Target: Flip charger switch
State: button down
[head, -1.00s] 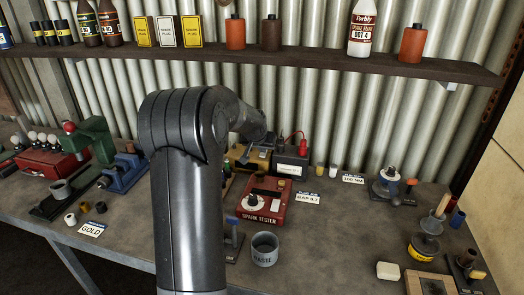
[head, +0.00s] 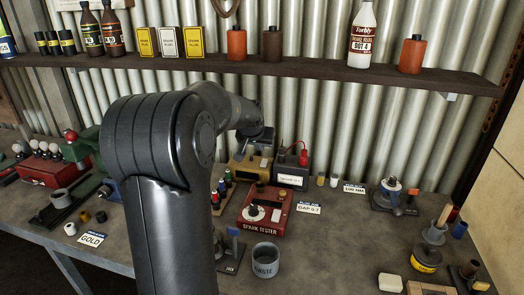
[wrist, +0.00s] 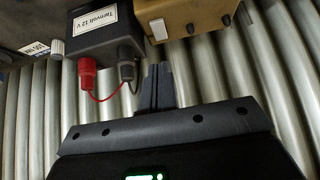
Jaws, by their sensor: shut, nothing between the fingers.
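The charger is most likely the tan-yellow box (head: 248,172) at the back of the bench, against the corrugated wall. It also shows upside down at the top of the wrist view (wrist: 200,18), with a small pale rectangular part on its near edge; I cannot tell whether that is the switch or its position. My gripper (wrist: 157,72) is shut and empty, its fingertips just beyond the box's edge in the picture; contact cannot be told. In the head view my gripper (head: 262,143) is dark and small, above the back of the box.
A black 12 V battery (head: 292,172) with red and dark clamps and a red lead stands right of the tan box. A red spark tester (head: 265,212) and a waste pot (head: 265,258) are in front. A shelf of bottles (head: 300,78) runs above along the wall.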

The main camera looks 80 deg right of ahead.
jog(key=shift+a+r, duration=0.75)
jog(key=shift+a, duration=0.25)
jog(key=shift+a+r, duration=0.7)
jog(key=shift+a, duration=0.3)
jog(key=w+a+r+n+t+y, duration=0.1)
jog(key=w+a+r+n+t, duration=0.2)
jog(key=w+a, duration=1.15)
jog(key=w+a+n+t+y, duration=0.1)
jog(key=w+a+n, duration=0.25)
jog(key=a, duration=0.55)
jog(key=w+a+n+t+y, duration=0.1)
jog(key=w+a+n+y, duration=0.1)
jog(key=w+a, duration=0.45)
jog(key=s+a+f+n+y, duration=0.1)
jog(key=s+a+n, duration=0.2)
jog(key=a, duration=0.7)
jog(key=s+a+f+n+y, duration=0.1)
jog(key=s+a+n, duration=0.2)
jog(key=a, duration=0.7)
jog(key=s+a+f+n+y, duration=0.1)
jog(key=s+a+n, duration=0.1)
jog(key=a, duration=0.9)
jog(key=shift+s+f+n+t, duration=0.3)
jog(key=shift+s+f+n, duration=0.1)
jog(key=shift+n, duration=0.35)
